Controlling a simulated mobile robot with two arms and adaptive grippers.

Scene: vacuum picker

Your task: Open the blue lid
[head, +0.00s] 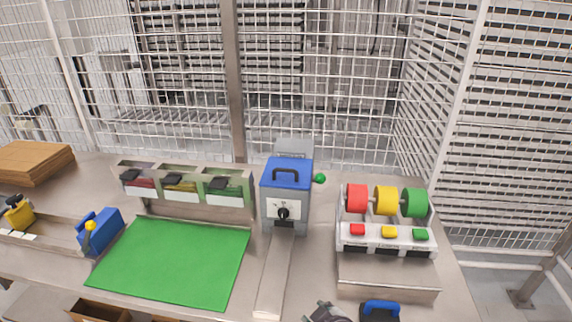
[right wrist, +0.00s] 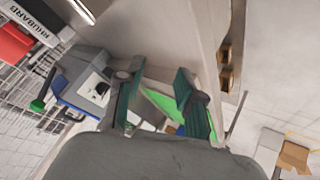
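The blue lid (head: 300,180) lies closed on top of a grey box (head: 298,212) with a dark handle on it and a black knob on the box's white front. In the right wrist view the grey box (right wrist: 88,68) shows at the left, tilted, with a strip of blue along its edge. My right gripper (right wrist: 155,78) is open, with its two green-padded fingers apart and nothing between them. In the head view only a dark part of what looks like it shows at the bottom edge, in front of the box and apart from it. My left gripper is not in view.
A green mat (head: 170,262) lies left of the box, with a bin rack (head: 185,168) behind it. A stand with red, yellow and green rolls (head: 386,200) is at the right. A blue-handled thing (head: 380,306) is at the bottom edge. Wire fencing closes the back.

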